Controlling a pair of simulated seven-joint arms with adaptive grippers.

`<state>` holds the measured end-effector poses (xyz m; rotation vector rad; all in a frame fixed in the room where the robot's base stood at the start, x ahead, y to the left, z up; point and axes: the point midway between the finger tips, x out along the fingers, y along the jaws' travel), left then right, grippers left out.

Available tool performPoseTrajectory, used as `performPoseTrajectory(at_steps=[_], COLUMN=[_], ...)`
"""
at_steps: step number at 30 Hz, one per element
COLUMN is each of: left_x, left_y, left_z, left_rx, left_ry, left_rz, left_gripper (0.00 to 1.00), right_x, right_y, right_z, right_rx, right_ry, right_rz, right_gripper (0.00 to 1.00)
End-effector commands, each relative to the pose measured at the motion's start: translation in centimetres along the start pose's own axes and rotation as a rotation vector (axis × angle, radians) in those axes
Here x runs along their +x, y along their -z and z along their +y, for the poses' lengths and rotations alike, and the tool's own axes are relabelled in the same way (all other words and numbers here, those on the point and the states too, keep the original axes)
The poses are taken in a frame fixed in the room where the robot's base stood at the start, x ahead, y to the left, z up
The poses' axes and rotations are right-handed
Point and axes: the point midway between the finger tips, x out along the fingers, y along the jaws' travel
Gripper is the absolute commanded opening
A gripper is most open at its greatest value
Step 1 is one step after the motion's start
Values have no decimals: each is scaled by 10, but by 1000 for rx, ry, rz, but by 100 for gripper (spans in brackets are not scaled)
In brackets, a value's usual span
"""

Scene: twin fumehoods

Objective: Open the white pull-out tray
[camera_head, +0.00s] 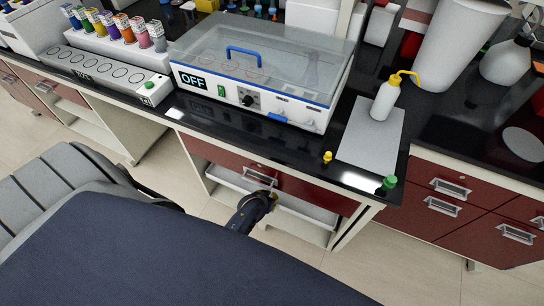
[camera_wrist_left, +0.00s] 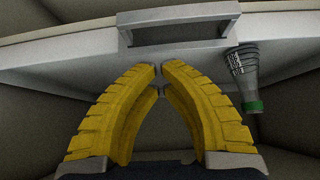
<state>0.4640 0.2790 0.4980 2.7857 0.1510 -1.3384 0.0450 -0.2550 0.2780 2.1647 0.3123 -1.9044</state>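The white pull-out tray (camera_head: 310,210) is under the red drawer (camera_head: 320,193) of the middle bench. In the left wrist view the tray's pale front (camera_wrist_left: 80,65) spans the top, with a grey bracket-like handle (camera_wrist_left: 180,33) on it. My left gripper (camera_head: 268,197) is in front of the tray in the head view. Its yellow fingers (camera_wrist_left: 160,78) arch together, tips almost meeting, with nothing seen between them. The tips are just below the handle in the picture; contact cannot be told. My right gripper is not in view.
On the black benchtop stand a clear-lidded device (camera_head: 262,65) reading OFF, a wash bottle (camera_head: 386,98) on a pale mat (camera_head: 365,150), and small yellow (camera_head: 328,156) and green (camera_head: 389,182) items near the edge. A dark green-tipped object (camera_wrist_left: 246,75) is right of the handle. Red drawers (camera_head: 447,187) stand right.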

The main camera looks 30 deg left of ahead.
Motion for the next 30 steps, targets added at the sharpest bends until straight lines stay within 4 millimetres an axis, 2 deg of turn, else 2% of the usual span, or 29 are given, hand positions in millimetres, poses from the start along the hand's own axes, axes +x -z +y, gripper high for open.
performPoseTrajectory(at_steps=[6,12,30], left_x=[22,34,38], left_y=[0,0,-1], left_z=[0,0,0], left_rx=[0,1,1], left_ry=[0,0,0], left_rz=[-1,0,0], left_gripper=[0,0,0], right_x=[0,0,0], right_y=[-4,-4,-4], right_z=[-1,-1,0], right_rx=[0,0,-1], right_ry=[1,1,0], right_rz=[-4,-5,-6], right_gripper=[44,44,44])
